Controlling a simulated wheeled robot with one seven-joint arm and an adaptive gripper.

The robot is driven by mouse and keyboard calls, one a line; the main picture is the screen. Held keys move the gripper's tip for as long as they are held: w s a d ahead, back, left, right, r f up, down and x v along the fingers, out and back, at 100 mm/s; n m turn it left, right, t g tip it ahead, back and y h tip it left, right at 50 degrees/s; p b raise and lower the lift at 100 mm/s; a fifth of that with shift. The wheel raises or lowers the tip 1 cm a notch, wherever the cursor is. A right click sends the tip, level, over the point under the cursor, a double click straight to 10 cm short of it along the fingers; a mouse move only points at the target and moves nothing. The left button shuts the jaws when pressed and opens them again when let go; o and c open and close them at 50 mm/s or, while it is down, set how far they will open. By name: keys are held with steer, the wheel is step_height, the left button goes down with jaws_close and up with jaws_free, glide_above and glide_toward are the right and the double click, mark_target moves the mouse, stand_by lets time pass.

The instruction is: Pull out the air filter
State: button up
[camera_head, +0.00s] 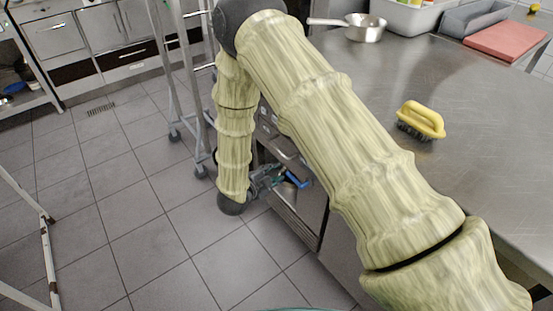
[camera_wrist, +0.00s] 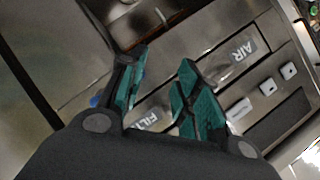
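The words "AIR" and "FILTER" are printed on a grey metal front (camera_wrist: 243,49) in the wrist view. My gripper (camera_wrist: 163,92) has dark fingers with teal pads. They stand apart over this front and cover part of the lettering. A small blue part (camera_wrist: 95,101) shows beside the left finger, mostly hidden by it. I cannot tell whether it touches the finger. In the head view, my gripper (camera_head: 268,180) is low at the steel unit's front, beside a blue bar (camera_head: 297,180). The filter's body is not clearly seen.
White buttons (camera_wrist: 268,87) and a dark panel lie right of the fingers. A steel counter (camera_head: 470,120) above holds a yellow brush (camera_head: 421,120), a pan (camera_head: 363,28) and a red board (camera_head: 507,38). A wheeled rack (camera_head: 185,80) stands left of my arm; tiled floor is open farther left.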

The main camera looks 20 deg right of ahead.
mark_target(277, 149)
steer(key=w+a+r+m+g+h+b, duration=0.35)
steer(key=a+r+m, duration=0.25)
steer(key=m, duration=0.4)
steer(key=shift+m+h, duration=0.45)
steer(key=shift+m, duration=0.15)
steer(key=x, duration=0.6)
steer(key=b+x, duration=0.1)
steer(key=x, duration=0.3)
steer(key=shift+s+d+r, duration=0.15)
steer(key=shift+s+r, duration=0.1)
steer(key=shift+s, duration=0.05)
jaws_close()
